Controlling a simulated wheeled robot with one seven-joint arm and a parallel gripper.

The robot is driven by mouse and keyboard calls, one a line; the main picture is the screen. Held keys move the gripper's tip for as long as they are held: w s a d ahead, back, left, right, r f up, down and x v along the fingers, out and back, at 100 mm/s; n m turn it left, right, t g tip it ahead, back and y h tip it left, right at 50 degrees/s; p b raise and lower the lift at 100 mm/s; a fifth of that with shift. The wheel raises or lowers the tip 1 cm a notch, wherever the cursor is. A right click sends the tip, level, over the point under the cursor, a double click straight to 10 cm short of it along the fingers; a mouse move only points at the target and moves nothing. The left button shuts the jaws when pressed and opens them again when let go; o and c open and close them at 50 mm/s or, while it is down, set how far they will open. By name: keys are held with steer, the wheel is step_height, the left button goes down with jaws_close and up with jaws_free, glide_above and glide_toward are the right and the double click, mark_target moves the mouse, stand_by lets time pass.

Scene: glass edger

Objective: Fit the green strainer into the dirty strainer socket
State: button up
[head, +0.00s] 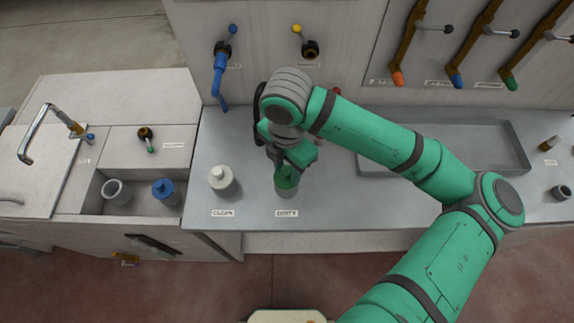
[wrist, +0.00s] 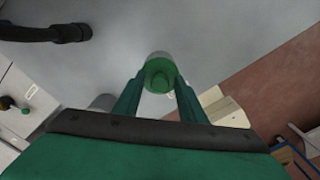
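The green strainer (head: 287,179) is upright at the top of the grey dirty strainer socket (head: 289,194), which stands on the counter behind the "DIRTY" label. My gripper (head: 285,170) points down from above with its fingers on the strainer. In the wrist view, the green strainer (wrist: 159,76) sits between the two fingertips of my gripper (wrist: 160,80), which appear to touch its sides. A grey rim (wrist: 158,56) of the socket shows past the strainer. How deep the strainer sits in the socket cannot be told.
A pale canister (head: 222,180) stands left of the socket, behind the "CLEAN" label. A sink at the left holds a grey cup (head: 116,192) and a blue-topped container (head: 165,191). A blue pipe (head: 219,80) hangs behind; a shallow tray (head: 500,160) lies right.

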steer(key=shift+r, duration=0.1)
step_height(320, 180, up, 11)
steer(key=shift+f, duration=0.2)
stand_by(0.5)
stand_by(0.5)
